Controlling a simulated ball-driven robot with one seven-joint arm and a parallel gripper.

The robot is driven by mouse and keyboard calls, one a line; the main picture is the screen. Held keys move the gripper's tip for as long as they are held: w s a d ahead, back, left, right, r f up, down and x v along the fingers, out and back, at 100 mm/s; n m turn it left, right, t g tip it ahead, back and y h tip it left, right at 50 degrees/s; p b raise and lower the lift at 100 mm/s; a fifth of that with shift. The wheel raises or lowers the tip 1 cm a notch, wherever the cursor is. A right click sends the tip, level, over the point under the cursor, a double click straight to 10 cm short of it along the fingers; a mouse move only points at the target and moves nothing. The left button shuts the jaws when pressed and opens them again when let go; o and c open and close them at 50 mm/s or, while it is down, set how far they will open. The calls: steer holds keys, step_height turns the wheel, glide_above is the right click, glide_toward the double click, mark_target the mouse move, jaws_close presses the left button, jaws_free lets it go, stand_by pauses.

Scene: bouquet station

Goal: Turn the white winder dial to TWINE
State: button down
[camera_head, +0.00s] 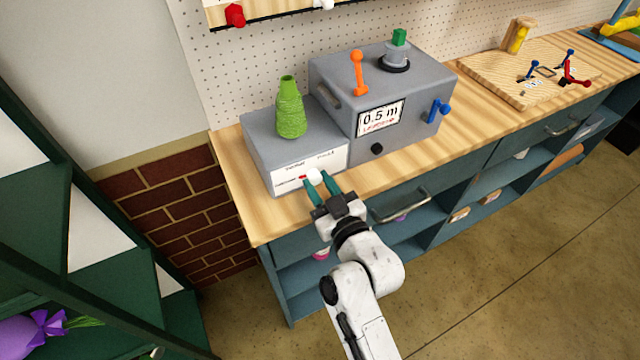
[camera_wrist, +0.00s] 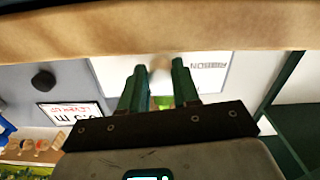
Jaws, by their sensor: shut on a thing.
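The white winder dial (camera_head: 315,175) sits on the white label panel (camera_head: 291,174) at the front of the low grey box. A small red mark shows at its left side, and the small label words are too fine to read surely. My gripper (camera_head: 318,183) has its two green fingers shut on the dial, one on each side. In the wrist view my gripper (camera_wrist: 159,82) holds the pale dial (camera_wrist: 160,70) between its fingertips, with an upside-down RIBBON label on the panel (camera_wrist: 212,72) to the right.
A green twine cone (camera_head: 290,112) stands on the low grey box (camera_head: 262,140). The taller grey machine (camera_head: 340,85) beside it carries an orange lever (camera_head: 357,72), a blue crank (camera_head: 438,109), a black knob (camera_head: 377,149) and a 0.5 m display (camera_head: 381,118). A drawer handle (camera_head: 402,205) sticks out below the bench edge.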

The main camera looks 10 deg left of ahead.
steer(key=m+p, duration=0.1)
steer(key=m, duration=0.4)
steer(key=shift+s, duration=0.1)
steer(key=m+p, duration=0.1)
steer(key=m, duration=0.4)
steer(key=shift+a+p, duration=0.1)
steer(key=shift+p, duration=0.3)
steer(key=shift+m, duration=0.3)
steer(key=c, duration=0.8)
jaws_free()
steer(key=shift+s, duration=0.1)
steer(key=b+v, duration=0.3)
steer(key=v, duration=0.7)
steer(key=shift+s+d, duration=0.25)
